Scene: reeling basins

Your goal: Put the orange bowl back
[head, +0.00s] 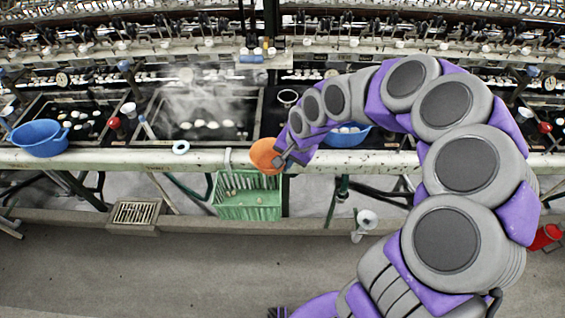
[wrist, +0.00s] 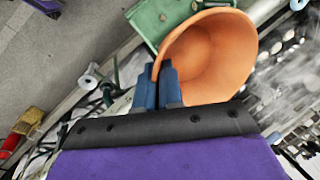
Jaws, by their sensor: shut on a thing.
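The orange bowl (head: 265,155) is at the front edge of the basin bench in the head view, above a green basket. In the wrist view the orange bowl (wrist: 212,58) is tilted with its hollow inside showing. My gripper (head: 283,160) is shut on the bowl's rim, and its two blue-grey fingers (wrist: 167,85) pinch the rim in the wrist view. My purple and grey arm hides part of the bench to the right of the bowl.
The green basket (head: 248,205) hangs below the bench's front rail (head: 100,159). Blue bowls stand at the left (head: 40,138) and behind my gripper (head: 345,135). A steaming basin (head: 240,128) lies behind the bowl. A white ring (head: 181,147) lies on the rail. The floor in front is clear.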

